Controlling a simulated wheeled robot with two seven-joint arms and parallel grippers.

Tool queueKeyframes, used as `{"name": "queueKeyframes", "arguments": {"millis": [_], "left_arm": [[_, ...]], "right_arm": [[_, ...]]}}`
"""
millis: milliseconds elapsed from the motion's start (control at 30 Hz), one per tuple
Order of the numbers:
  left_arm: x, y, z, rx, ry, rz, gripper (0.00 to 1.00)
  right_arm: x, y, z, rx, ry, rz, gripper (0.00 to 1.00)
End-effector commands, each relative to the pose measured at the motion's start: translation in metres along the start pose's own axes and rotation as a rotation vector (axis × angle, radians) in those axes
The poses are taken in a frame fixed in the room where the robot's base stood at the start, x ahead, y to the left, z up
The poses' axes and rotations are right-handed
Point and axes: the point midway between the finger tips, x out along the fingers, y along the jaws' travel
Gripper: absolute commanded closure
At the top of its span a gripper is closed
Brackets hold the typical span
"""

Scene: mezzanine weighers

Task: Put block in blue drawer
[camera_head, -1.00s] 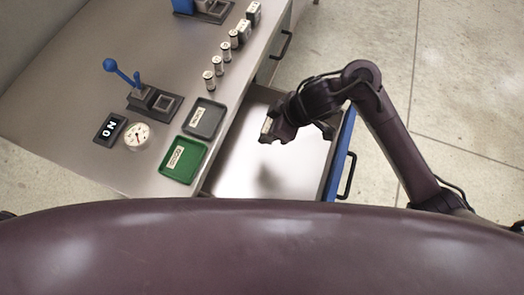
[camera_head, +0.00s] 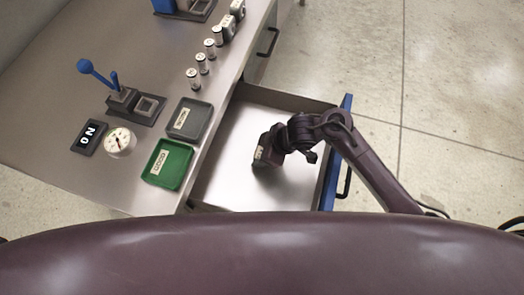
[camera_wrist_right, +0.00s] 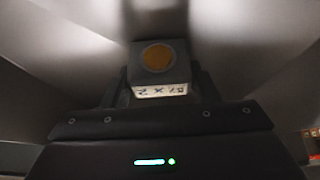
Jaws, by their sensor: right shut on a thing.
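The blue drawer (camera_head: 328,192) is pulled open, with its blue front on the right and a bare grey floor inside. My right gripper (camera_head: 262,158) reaches down into the open drawer. In the right wrist view my right gripper (camera_wrist_right: 160,88) is shut on the block (camera_wrist_right: 160,62), a dark block with a round orange-brown spot on top and a white label with black print. Whether the block touches the drawer floor is hard to tell. My left gripper is not in view.
A green tray (camera_head: 187,169) and a grey tray (camera_head: 207,124) lie on the bench edge beside the drawer. Several small labelled cylinders, a dial, a display and a blue lever (camera_head: 86,67) stand on the bench. The drawer's walls surround my right gripper.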

Motion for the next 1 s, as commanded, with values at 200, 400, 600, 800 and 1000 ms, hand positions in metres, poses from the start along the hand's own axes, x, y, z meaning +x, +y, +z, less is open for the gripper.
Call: {"name": "queueKeyframes", "arguments": {"millis": [200,400,600,800,1000], "left_arm": [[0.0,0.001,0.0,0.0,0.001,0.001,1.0],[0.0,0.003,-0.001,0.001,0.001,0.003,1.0],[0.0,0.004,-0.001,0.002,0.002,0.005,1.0],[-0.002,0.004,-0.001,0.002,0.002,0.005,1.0],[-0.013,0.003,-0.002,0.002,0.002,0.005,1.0]], "right_arm": [[0.0,0.0,-0.001,-0.001,0.002,0.0,0.78],[0.001,0.0,0.001,0.0,0.0,0.0,0.27],[0.001,0.0,0.001,0.0,0.0,0.0,0.24],[-0.005,0.0,-0.001,-0.001,0.0,0.001,0.24],[-0.041,0.001,-0.002,-0.002,0.0,0.003,0.24]]}}
